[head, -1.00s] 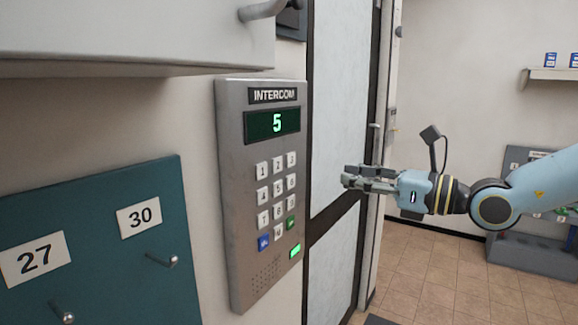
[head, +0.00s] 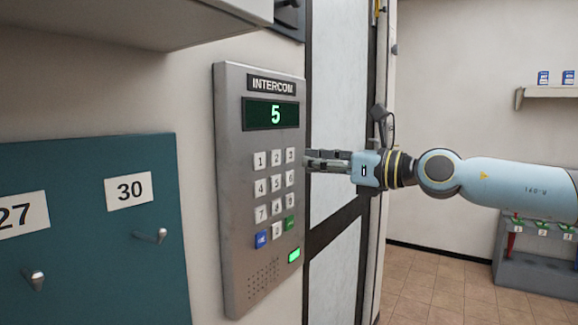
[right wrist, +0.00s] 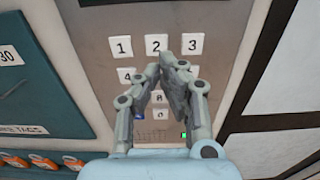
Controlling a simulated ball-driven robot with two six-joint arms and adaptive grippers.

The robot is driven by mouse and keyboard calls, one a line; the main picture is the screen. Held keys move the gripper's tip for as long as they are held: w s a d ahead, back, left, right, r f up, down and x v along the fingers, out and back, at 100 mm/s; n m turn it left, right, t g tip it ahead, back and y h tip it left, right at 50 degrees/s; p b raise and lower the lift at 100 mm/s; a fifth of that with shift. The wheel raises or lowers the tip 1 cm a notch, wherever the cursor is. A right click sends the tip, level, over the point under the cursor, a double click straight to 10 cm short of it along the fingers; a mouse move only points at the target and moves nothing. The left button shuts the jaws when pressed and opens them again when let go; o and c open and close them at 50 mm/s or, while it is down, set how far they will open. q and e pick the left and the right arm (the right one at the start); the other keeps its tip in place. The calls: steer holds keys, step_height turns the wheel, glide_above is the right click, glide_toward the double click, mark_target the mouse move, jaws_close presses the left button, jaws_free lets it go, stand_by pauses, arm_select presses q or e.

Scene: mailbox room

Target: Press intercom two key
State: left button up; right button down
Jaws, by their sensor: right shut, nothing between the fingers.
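The grey intercom panel (head: 232,180) is on the wall, with its green display (head: 270,114) reading 5. Its white 2 key (head: 276,157) is in the top row between 1 and 3. In the right wrist view the 2 key (right wrist: 156,44) shows just above my fingertips. My right gripper (head: 307,160) is shut and empty, its fingertips near the panel's right edge, level with the top key row. In the right wrist view my right gripper (right wrist: 164,72) covers part of the middle keys. I cannot tell the gap to the keys. My left gripper is not in view.
A grey box (head: 130,20) juts out above. A framed door (head: 335,210) is right of the panel. A shelf (head: 550,92) and a grey rack (head: 530,265) stand farther back.

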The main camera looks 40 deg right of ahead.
mark_target(278, 156)
steer(key=shift+p+x, duration=0.4)
steer(key=shift+x, duration=2.55)
steer(key=shift+s, duration=0.1)
steer(key=shift+a, duration=0.1)
steer(key=shift+w+a+r, duration=0.1)
steer(key=shift+w+r, duration=0.1)
steer(key=shift+w, duration=0.4)
